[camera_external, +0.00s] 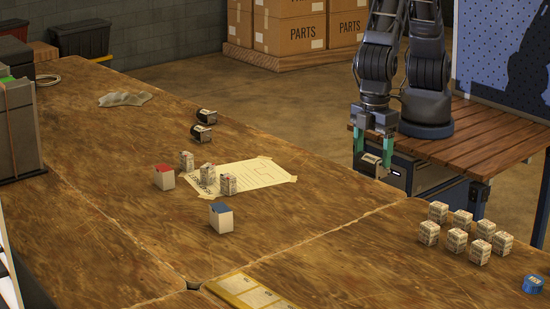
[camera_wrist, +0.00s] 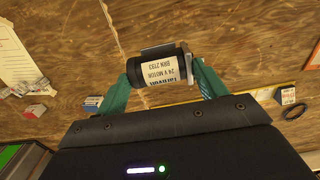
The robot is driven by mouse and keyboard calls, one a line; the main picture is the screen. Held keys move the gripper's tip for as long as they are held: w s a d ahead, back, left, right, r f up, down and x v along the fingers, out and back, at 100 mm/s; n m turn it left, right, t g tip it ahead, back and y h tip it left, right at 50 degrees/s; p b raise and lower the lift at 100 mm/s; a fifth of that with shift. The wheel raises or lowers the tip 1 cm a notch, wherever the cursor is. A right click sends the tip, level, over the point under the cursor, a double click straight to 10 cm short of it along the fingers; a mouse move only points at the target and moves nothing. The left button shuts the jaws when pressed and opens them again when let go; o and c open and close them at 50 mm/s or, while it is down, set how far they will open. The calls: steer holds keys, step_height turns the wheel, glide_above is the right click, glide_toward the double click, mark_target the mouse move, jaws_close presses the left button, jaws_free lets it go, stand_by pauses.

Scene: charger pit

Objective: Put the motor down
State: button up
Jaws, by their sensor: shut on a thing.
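My gripper (camera_external: 373,157) is shut on a black cylindrical motor (camera_external: 371,162) with a pale label, near the far right edge of the wooden table. In the wrist view the motor (camera_wrist: 160,71) lies crosswise between the green fingers, and its label reads "24 V MOTOR". Wooden tabletop shows beyond it; I cannot tell for sure whether the motor touches the wood. Two other black motors, the farther one (camera_external: 206,115) and the nearer one (camera_external: 202,132), lie on the table left of my gripper.
A taped paper sheet (camera_external: 254,175) has several small cartons by it. A red-topped box (camera_external: 164,178) and a blue-topped box (camera_external: 221,218) stand nearby. Several cartons (camera_external: 456,240) and a blue tape roll (camera_external: 533,285) are at the right. A yellow-framed strip (camera_external: 250,291) lies at the front.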

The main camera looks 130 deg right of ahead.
step_height(320, 180, down, 20)
steer(key=shift+r, duration=0.1)
stand_by(0.5)
steer(key=o, duration=1.2)
steer(key=shift+f, duration=0.2)
steer(key=shift+r, duration=0.1)
step_height(320, 180, up, 12)
steer(key=shift+d+r, duration=0.1)
steer(key=shift+r, duration=0.05)
